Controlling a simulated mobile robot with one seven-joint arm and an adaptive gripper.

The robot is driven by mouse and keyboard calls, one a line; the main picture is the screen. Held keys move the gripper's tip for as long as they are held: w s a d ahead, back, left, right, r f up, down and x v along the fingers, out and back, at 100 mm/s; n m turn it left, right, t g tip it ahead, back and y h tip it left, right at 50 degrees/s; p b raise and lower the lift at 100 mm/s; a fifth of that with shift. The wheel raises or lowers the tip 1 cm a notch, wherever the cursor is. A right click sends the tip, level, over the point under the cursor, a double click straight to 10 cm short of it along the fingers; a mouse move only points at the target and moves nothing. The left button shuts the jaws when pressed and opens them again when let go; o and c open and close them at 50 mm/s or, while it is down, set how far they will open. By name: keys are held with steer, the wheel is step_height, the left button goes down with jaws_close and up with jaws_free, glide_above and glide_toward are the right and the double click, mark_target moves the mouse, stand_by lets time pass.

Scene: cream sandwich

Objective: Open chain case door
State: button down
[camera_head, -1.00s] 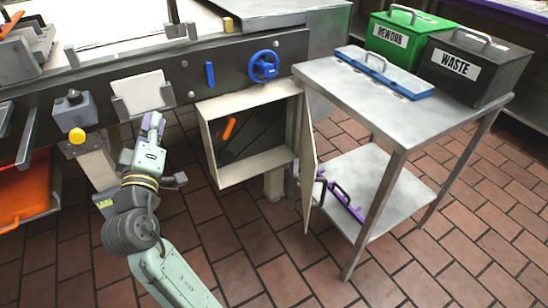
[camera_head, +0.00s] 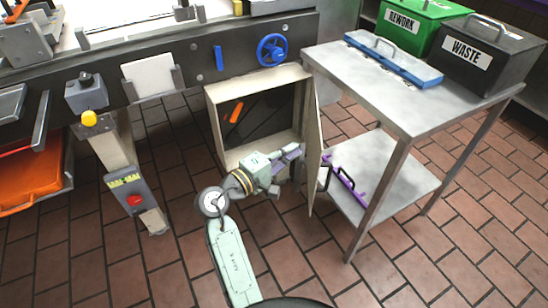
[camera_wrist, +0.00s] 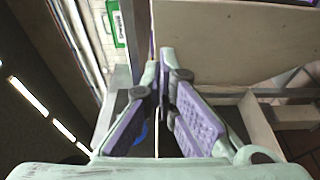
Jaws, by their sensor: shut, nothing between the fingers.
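The chain case (camera_head: 213,128) is a cream box under the bench, with its front open to view. Its door (camera_head: 314,160) is hinged on the right and stands swung outward, seen nearly edge-on. My gripper (camera_head: 296,150) is shut and empty in front of the case's lower right corner, pointing right toward the inner side of the door. I cannot tell whether it touches the door. In the wrist view the purple-padded fingers (camera_wrist: 166,55) come together at the tips, with a pale panel just beyond and to the right.
An orange-handled item (camera_head: 236,112) lies inside the case. A metal side table (camera_head: 375,85) stands just right of the door, with purple-handled items (camera_head: 345,178) on its lower shelf. A blue handwheel (camera_head: 271,49) is above the case. A red-button post (camera_head: 133,195) stands left.

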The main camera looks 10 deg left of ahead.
mark_target(320, 141)
steer(key=shift+w+d+p, duration=0.2)
steer(key=shift+d+p, duration=0.05)
steer(key=shift+d, duration=0.8)
steer(key=shift+w+d+p, duration=0.2)
steer(key=shift+d, duration=0.85)
